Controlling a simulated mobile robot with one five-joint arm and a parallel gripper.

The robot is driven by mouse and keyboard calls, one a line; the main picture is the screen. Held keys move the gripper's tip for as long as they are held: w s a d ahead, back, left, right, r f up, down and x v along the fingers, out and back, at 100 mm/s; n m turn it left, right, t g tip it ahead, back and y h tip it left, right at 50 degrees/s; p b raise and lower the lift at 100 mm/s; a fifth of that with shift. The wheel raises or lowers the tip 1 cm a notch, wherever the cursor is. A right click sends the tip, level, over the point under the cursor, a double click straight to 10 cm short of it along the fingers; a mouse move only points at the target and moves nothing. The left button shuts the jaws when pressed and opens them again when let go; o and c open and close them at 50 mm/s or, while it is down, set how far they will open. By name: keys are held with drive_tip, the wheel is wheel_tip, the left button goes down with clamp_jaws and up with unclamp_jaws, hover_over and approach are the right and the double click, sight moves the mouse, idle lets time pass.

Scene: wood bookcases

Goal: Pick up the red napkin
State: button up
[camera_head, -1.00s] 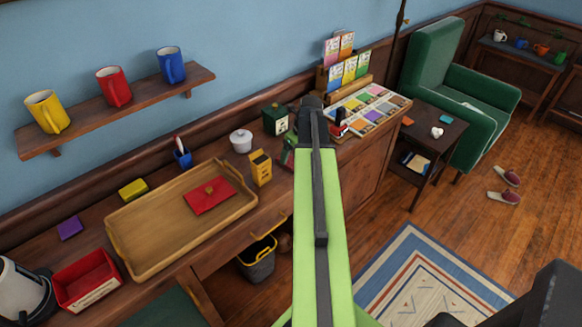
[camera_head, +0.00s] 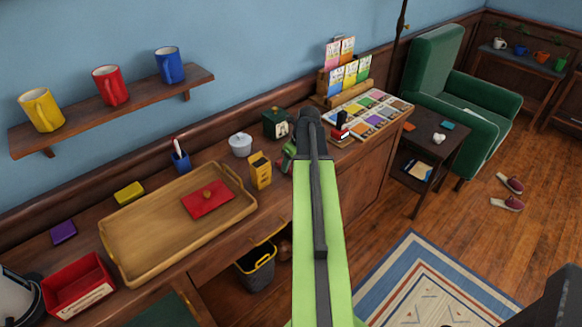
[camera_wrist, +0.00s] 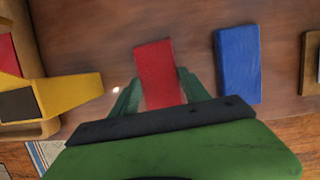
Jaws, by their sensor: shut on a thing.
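The red napkin (camera_wrist: 157,70) shows in the wrist view as a flat, folded red rectangle between the two green fingers of my gripper (camera_wrist: 158,88). The fingers are shut on it, one at each side of its near part. Its far end sticks out past the fingertips over the brown wooden top. I cannot tell whether it touches the wood. In the head view my arm hides most of my gripper (camera_head: 289,154) and the napkin.
In the wrist view, a blue folded piece (camera_wrist: 238,64) lies just right of the napkin and a yellow box (camera_wrist: 62,92) stands to the left. In the head view, a wooden tray (camera_head: 135,243) holds a red item (camera_head: 207,204). A white lidded pot (camera_head: 240,145) stands behind the yellow box.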

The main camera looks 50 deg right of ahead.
sight(292, 165)
drive_tip(key=shift+r+p, duration=0.6)
drive_tip(key=shift+p, duration=0.05)
wheel_tip(292, 165, up, 4)
drive_tip(key=p, duration=0.4)
drive_tip(key=s+d+r+p, duration=0.2)
drive_tip(key=s+r+p, duration=0.3)
drive_tip(key=s, duration=0.6)
drive_tip(key=shift+s+r+p, duration=0.3)
drive_tip(key=shift+r+p, duration=0.05)
